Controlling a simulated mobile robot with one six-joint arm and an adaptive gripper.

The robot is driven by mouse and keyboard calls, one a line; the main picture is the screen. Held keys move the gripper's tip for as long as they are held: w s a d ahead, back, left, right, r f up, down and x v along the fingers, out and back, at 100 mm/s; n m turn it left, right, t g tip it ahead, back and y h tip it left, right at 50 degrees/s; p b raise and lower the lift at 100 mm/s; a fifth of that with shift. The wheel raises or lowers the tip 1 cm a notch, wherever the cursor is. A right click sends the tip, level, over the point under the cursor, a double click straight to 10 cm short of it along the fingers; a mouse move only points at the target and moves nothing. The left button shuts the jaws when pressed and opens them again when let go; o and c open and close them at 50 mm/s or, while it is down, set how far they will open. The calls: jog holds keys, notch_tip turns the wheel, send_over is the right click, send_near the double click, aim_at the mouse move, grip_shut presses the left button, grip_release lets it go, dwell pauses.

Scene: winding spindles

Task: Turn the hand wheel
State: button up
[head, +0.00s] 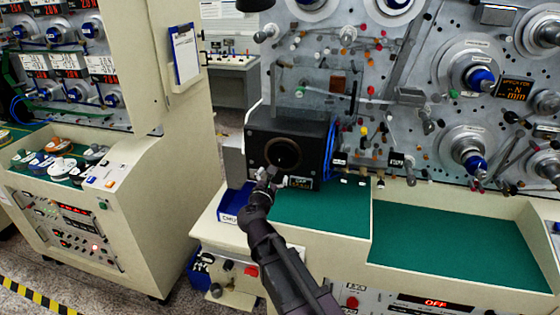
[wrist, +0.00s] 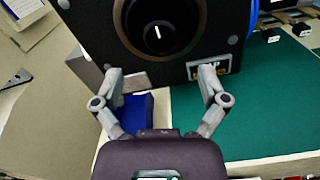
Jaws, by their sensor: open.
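A black round wheel (head: 283,153) is set in the front face of a black box (head: 258,138) on the bench. In the wrist view the wheel (wrist: 157,30) is near the top, dark, with a short white mark at its centre. I take it to be the hand wheel. My gripper (head: 268,174) is open and empty, just in front of and below the wheel. In the wrist view the two grey fingertips (wrist: 160,72) are spread apart below the wheel, with no contact visible. A small label plate (wrist: 209,67) on the box is partly hidden by the right finger.
A blue bin (head: 232,203) stands left of my gripper on the bench. The green bench mat (head: 322,213) to the right is mostly clear. A spindle panel (head: 440,60) with several knobs and pegs rises behind. A beige console (head: 135,200) stands at the left.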

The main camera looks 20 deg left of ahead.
aim_at(279, 163)
jog(key=w, duration=0.8)
jog(key=shift+w+a, duration=0.1)
jog(key=shift+w, duration=0.15)
jog(key=c, duration=1.1)
